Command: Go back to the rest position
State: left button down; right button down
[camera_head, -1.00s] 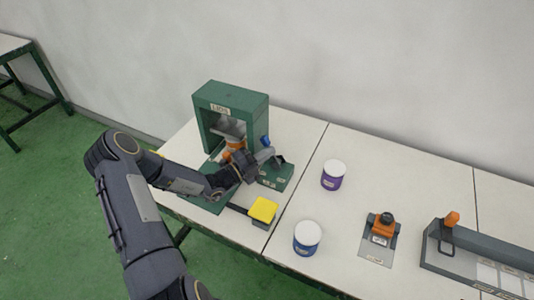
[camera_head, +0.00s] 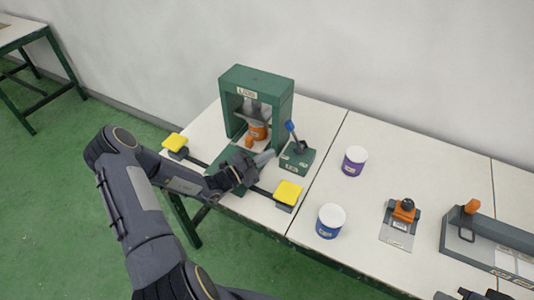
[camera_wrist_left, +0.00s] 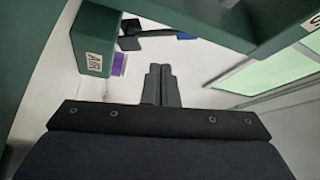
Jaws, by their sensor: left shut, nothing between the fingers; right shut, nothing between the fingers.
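My left gripper (camera_head: 265,158) is shut and empty. It is over the table in front of a green press frame (camera_head: 231,96) and beside a small green lever box (camera_head: 297,160). In the left wrist view its two fingers (camera_wrist_left: 161,85) lie together with nothing between them. My right gripper (camera_head: 470,295) shows only in part at the bottom right edge of the head view, dark, with no object seen in it.
An orange-and-grey part (camera_head: 257,130) stands inside the press frame. Yellow pads (camera_head: 289,192) sit on both sides of the left arm. A purple can (camera_head: 354,162), a blue can (camera_head: 330,222), an orange-handled plate (camera_head: 400,226) and a grey tray (camera_head: 485,242) stand to the right.

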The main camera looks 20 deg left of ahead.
pick_arm(q)
jog(key=s+d+r+m+g+h, duration=0.2)
jog(key=s+d+r+m+g, duration=0.4)
jog(key=m, duration=0.6)
jog(key=s+d+r+m+g+h, duration=0.1)
jog(key=s+d+r+m+g, duration=0.6)
jog(key=m, duration=0.6)
jog(key=s+a+r+m+y, duration=0.1)
jog(key=s+a+m+y, duration=0.1)
jog(key=s+m, duration=0.4)
jog(key=s+a+r+m+t+y, duration=0.1)
jog(key=s+a+r+m+y, duration=0.1)
jog(key=m, duration=0.8)
jog(key=s+a+r+m+t+y, duration=0.1)
jog(key=s+a+m+y, duration=0.2)
jog(key=s+m+y, duration=0.3)
jog(key=s+m, duration=0.1)
jog(key=s, duration=0.2)
jog(key=shift+s+a+r+m, duration=0.15)
jog(key=shift+s+r+m, duration=0.15)
jog(key=shift+r+m, duration=0.1)
